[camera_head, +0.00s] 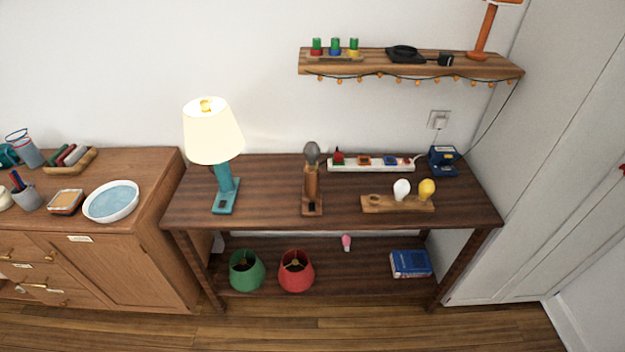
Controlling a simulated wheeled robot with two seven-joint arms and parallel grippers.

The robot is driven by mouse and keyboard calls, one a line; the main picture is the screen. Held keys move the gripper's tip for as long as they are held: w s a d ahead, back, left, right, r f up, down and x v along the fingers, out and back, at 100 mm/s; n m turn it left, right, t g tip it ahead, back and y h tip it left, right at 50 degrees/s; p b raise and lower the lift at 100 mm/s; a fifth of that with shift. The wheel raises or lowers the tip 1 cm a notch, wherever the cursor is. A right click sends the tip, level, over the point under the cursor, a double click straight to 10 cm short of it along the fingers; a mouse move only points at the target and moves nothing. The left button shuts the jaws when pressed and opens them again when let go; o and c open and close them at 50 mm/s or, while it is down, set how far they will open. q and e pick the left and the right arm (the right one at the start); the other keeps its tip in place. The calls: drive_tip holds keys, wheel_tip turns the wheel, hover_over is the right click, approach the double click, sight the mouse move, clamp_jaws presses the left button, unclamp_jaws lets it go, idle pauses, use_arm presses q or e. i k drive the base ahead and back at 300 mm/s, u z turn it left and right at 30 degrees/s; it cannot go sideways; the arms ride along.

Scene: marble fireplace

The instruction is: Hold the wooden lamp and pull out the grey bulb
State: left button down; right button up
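The wooden lamp (311,187) stands upright on the dark wooden table (265,185), near its middle, without a shade. The grey bulb (311,152) sits at the top of the lamp. The lamp's base has a small dark switch at its front. Neither of my grippers shows in the head view, and nothing touches the lamp or the bulb.
A lit teal lamp (222,185) stands left of the wooden lamp. A wooden holder (384,205) with a white bulb (402,189) and a yellow bulb (427,189) lies to the right. A power strip (372,165) lies behind. A shelf (400,65) hangs above.

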sight(311, 150)
drive_tip(key=z, duration=0.55)
drive_tip(key=k, duration=0.65)
drive_tip(key=z, duration=0.75)
drive_tip(key=i, duration=0.8)
drive_tip(key=u, duration=0.55)
drive_tip(key=i, duration=0.8)
drive_tip(key=u, duration=0.85)
